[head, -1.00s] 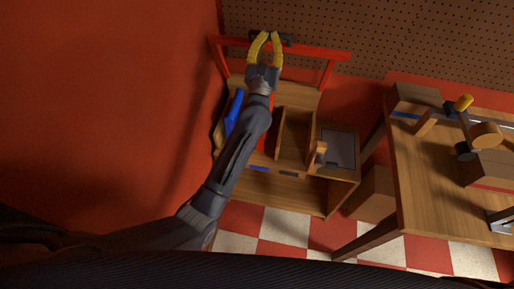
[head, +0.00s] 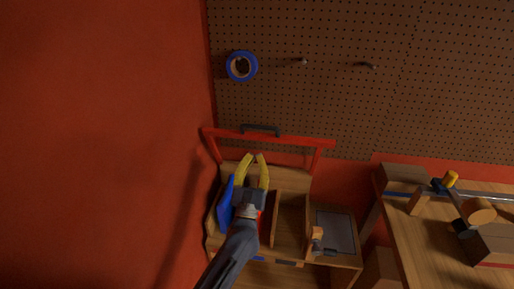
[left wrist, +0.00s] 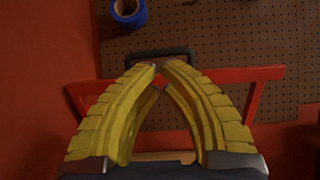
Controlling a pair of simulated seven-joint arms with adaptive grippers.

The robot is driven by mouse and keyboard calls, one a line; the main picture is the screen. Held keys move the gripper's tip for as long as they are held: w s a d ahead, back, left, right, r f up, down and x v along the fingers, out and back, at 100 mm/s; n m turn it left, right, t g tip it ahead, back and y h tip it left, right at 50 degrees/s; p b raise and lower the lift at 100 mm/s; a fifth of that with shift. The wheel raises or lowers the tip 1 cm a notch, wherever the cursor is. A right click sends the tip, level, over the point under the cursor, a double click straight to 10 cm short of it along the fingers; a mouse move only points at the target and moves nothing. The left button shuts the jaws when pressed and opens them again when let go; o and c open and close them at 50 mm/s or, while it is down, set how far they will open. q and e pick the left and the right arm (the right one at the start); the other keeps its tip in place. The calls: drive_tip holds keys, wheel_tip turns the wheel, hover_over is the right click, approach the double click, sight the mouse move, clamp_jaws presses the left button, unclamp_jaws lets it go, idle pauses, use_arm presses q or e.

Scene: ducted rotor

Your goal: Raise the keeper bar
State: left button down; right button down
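The red keeper bar (head: 290,140) spans the back of the wooden bench unit (head: 293,182) on two red side arms. A black handle (head: 260,130) stands on its middle. In the left wrist view the handle (left wrist: 160,53) and the bar (left wrist: 236,75) show beyond the fingertips. My left gripper (head: 253,157) has yellow ribbed fingers with a small gap between the tips. It is empty, in front of the bar and below the handle in the head view; it seems apart from both. The gripper (left wrist: 159,66) hides the middle of the bar in the wrist view. My right gripper is out of view.
A blue tape roll (head: 242,67) hangs on the brown pegboard (head: 320,100). A red wall (head: 100,120) closes the left side. A blue object (head: 225,203) lies left of my gripper. A wooden table (head: 420,245) with blocks and a yellow-tipped item stands at right.

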use_arm(q)
drive_tip(key=s+d+r+n+g, duration=0.1)
drive_tip(key=s+n+g, duration=0.15)
drive_tip(key=n, duration=0.65)
drive_tip(key=s+d+r+n+g, duration=0.1)
drive_tip(key=s+d+n+g, duration=0.15)
drive_tip(key=n, duration=0.65)
drive_tip(key=a+x, duration=0.2)
drive_tip(key=x, duration=1)
drive_tip(key=shift+d+r+t+y, duration=0.3)
drive_tip(key=shift+d+r+t, duration=0.1)
drive_tip(key=shift+d, duration=0.05)
drive_tip(key=shift+w, duration=0.1)
